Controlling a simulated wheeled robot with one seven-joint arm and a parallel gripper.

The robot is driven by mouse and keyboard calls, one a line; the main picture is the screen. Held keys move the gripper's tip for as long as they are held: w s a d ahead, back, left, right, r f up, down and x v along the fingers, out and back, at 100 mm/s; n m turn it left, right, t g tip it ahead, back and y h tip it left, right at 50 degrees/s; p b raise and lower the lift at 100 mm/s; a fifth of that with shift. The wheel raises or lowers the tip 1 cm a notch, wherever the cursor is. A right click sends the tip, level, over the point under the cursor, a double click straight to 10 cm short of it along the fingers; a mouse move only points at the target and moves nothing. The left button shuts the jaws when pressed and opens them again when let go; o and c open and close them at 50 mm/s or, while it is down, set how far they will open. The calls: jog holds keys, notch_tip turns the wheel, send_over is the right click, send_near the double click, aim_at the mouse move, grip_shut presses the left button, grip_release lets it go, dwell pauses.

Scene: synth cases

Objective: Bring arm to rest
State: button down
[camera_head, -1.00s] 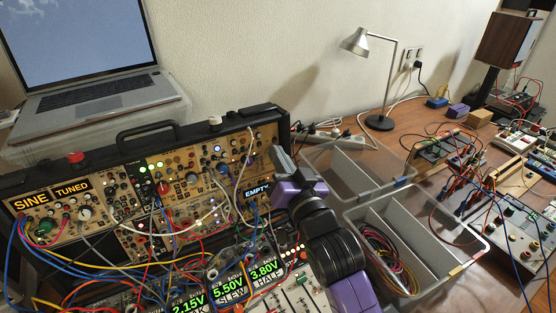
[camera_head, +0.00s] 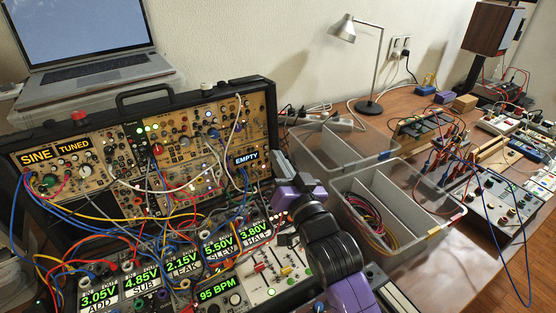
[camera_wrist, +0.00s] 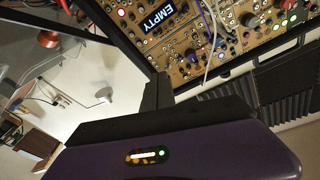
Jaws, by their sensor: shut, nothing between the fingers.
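My gripper (camera_head: 280,160) is at the right end of the upright synth case (camera_head: 188,87) in the head view, beside its "EMPTY" label. My purple and black arm comes up from the bottom edge. The jaws are shut with nothing held. I cannot tell from the views how close the fingers are to the case.
A grey bin (camera_head: 405,212) with coiled cables stands right of my arm, a clear bin (camera_head: 340,150) behind it. Patch cables (camera_head: 110,205) cross the case front. A lamp (camera_head: 369,106), a laptop (camera_head: 100,70) and electronics boxes (camera_head: 505,205) stand around. Some bare wooden tabletop shows at right.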

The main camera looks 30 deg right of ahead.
dwell(0.3)
jog(key=s+a+f+n+g, duration=0.1)
jog(key=s+a+f+n, duration=0.1)
jog(key=s, duration=1.2)
jog(key=s+a+f+n+g+y+p, duration=0.1)
jog(key=s+f, duration=0.4)
jog(key=s, duration=0.9)
jog(key=s+a+f+n+g+y, duration=0.1)
jog(key=s+a+f+n+g, duration=0.1)
jog(key=s, duration=1.2)
jog(key=shift+s+a+f+n, duration=0.3)
jog(key=shift+a+f+n, duration=0.1)
jog(key=shift+a+f, duration=0.25)
